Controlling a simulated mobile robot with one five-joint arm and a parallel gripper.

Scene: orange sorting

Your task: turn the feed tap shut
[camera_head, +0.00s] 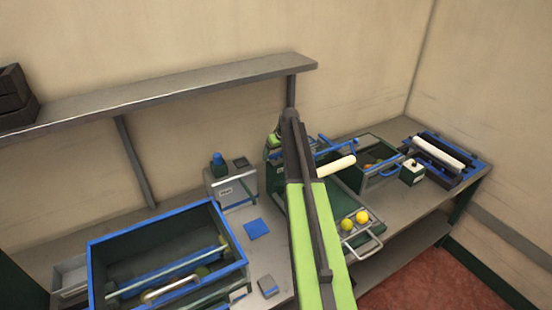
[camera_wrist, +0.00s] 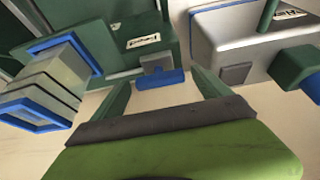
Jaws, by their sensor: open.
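My gripper (camera_wrist: 161,82) is open in the wrist view, with its two dark green fingers apart. What looks like the feed tap, a short blue handle (camera_wrist: 160,79) on a grey fitting with a thin pipe, shows in the gap between the fingers. It sits in front of a dark green housing (camera_wrist: 145,38) with a white label. I cannot tell whether the fingers touch the handle. In the head view my light green arm (camera_head: 318,240) reaches toward the machine at the back of the bench and hides the tap and my fingertips.
A grey box (camera_head: 233,192) with a blue-topped knob (camera_head: 217,158) stands left of my arm; it is at right in the wrist view (camera_wrist: 235,45). A blue-rimmed bin (camera_head: 165,225) is front left. Two yellow fruits (camera_head: 362,217) lie on a green tray. A shelf (camera_head: 190,90) runs above.

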